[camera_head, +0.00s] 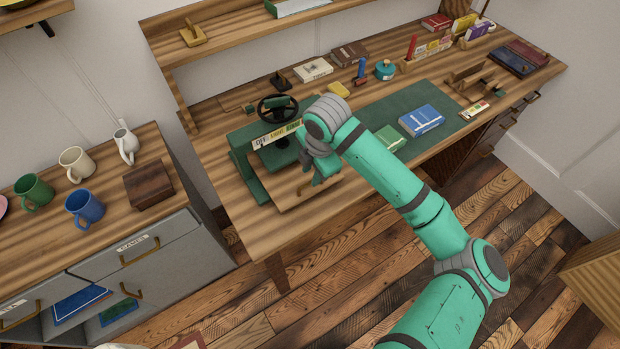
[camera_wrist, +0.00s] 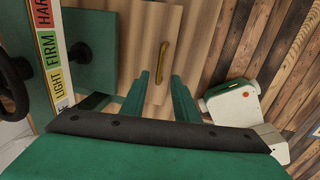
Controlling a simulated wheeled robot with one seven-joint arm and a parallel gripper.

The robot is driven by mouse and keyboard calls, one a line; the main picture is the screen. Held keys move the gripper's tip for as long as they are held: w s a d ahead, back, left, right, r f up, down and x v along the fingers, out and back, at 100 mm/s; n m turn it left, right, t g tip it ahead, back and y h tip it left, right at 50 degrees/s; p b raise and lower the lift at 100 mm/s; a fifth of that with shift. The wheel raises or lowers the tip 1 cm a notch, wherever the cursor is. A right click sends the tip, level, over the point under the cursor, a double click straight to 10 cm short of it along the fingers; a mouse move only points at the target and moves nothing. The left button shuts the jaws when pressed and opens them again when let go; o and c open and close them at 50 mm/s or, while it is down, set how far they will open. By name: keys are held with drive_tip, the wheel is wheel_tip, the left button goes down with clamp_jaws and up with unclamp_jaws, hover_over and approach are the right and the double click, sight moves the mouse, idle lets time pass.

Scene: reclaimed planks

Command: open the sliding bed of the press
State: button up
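The green press (camera_head: 246,170) stands on the left end of the workbench, with a black handwheel (camera_head: 278,108) and a label strip reading light, firm and hard. Its wooden sliding bed (camera_head: 290,188) lies low at the press's front; it fills the middle of the wrist view (camera_wrist: 133,35). A brass handle (camera_wrist: 160,60) is fixed to the bed. My gripper (camera_wrist: 161,85) is open, its two green fingers apart and pointing toward the handle. Nothing is between the fingertips; the handle is just beyond them. In the head view my gripper (camera_head: 319,176) hangs over the bed, partly hiding it.
A blue book (camera_head: 421,120) and a green book (camera_head: 390,138) lie on the green mat (camera_head: 375,116) right of the press. A side cabinet (camera_head: 160,251) with mugs and a wooden box (camera_head: 149,186) stands left. The floor before the bench is open.

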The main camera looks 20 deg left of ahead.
sight(309, 183)
drive_tip(key=shift+w+a+f, duration=0.1)
drive_tip(key=shift+a+f, duration=0.05)
drive_tip(key=shift+f, duration=0.7)
drive_tip(key=shift+w+a+f, duration=0.1)
drive_tip(key=shift+w+f, duration=0.05)
drive_tip(key=shift+f, duration=0.65)
drive_tip(key=shift+w+a+f, duration=0.1)
drive_tip(key=shift+a+f, duration=0.05)
drive_tip(key=shift+f, duration=0.7)
clamp_jaws()
